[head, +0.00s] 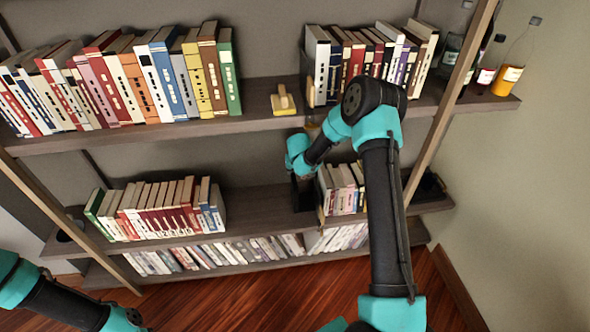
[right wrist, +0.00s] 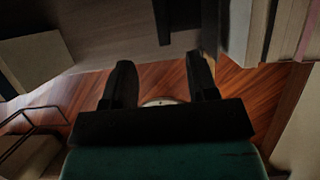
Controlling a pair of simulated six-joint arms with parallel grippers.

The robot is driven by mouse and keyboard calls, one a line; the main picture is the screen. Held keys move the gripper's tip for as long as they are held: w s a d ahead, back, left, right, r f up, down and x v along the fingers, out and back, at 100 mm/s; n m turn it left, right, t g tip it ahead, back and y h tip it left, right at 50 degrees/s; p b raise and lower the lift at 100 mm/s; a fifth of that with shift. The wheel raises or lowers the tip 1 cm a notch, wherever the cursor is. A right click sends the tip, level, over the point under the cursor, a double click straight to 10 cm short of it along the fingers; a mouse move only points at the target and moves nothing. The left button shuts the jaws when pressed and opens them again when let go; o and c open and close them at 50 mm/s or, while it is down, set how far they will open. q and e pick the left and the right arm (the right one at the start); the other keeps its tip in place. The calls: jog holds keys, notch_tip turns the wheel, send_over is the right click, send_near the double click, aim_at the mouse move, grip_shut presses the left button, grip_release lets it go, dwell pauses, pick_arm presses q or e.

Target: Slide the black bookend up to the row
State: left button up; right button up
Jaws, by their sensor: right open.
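A black bookend (head: 303,194) stands on the middle shelf, just left of a short row of books (head: 341,190). In the right wrist view, a dark upright piece that looks like the bookend (right wrist: 178,22) shows at the top, beyond my fingertips. My right gripper (right wrist: 160,75) is open, with nothing visible between its two fingers. In the head view my right arm reaches down to the bookend, and its fingers are hard to make out against the dark metal. My left arm shows at the lower left, its gripper out of view.
Another row of books (head: 165,208) stands on the left of the middle shelf (head: 262,205), with bare shelf between. Above, the upper shelf (head: 250,122) holds more books, a yellow-based wooden object (head: 284,102) and bottles (head: 515,60) at right. A lower shelf also holds books.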

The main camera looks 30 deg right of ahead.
aim_at(295, 181)
jog(key=x, duration=1.7)
jog(key=shift+a+f, duration=0.1)
jog(key=shift+f, duration=0.1)
jog(key=shift+c, duration=0.3)
grip_shut()
dwell(0.8)
